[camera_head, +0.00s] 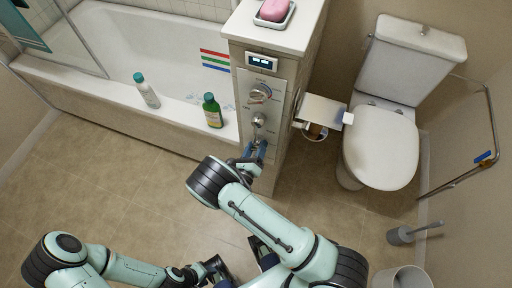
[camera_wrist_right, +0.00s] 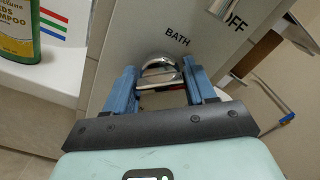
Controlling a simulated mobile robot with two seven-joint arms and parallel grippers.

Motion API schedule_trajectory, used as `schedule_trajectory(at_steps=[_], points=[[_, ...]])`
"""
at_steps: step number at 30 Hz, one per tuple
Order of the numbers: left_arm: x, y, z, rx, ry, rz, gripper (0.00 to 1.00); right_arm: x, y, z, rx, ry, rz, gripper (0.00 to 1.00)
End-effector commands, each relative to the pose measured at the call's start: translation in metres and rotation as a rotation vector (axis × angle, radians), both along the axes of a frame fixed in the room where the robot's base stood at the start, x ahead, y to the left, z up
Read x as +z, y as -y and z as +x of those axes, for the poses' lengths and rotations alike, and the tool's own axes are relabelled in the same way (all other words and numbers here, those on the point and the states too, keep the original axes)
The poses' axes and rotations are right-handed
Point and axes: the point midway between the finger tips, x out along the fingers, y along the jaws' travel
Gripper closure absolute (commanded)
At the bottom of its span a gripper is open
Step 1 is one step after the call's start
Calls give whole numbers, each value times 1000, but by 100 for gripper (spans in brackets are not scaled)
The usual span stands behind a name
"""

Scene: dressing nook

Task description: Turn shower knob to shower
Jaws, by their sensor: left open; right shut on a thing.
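A grey control panel (camera_head: 277,105) on the end of the tiled half wall carries a large chrome knob (camera_head: 259,93) and a smaller chrome knob (camera_head: 259,119) below it. My right gripper (camera_head: 256,149) is at the lower part of the panel. In the right wrist view its blue fingers are shut on a chrome knob (camera_wrist_right: 160,68), just below the word BATH. The word OFF stands further right on the panel. The fingers partly hide the knob. My left gripper (camera_head: 241,270) is open and low at the bottom edge, away from the panel; my right arm partly hides it.
A bathtub (camera_head: 120,80) holds a white bottle (camera_head: 147,91) and a green bottle (camera_head: 212,111) on its rim. A paper holder (camera_head: 322,110) juts out beside the toilet (camera_head: 381,147). Pink soap (camera_head: 273,10) sits on the wall top. Floor is clear at left.

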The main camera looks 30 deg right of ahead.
Motion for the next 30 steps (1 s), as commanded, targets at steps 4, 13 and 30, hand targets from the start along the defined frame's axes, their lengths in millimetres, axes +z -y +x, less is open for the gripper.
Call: schedule_trajectory(at_steps=[4, 13, 30], points=[[-1, 0, 0, 1, 2, 0, 57, -1, 0, -1, 0, 104, 91, 75], [-4, 0, 2, 1, 7, 2, 57, -1, 0, -1, 0, 307, 265, 75], [-7, 0, 3, 3, 12, 1, 57, -2, -1, -1, 0, 514, 444, 75]])
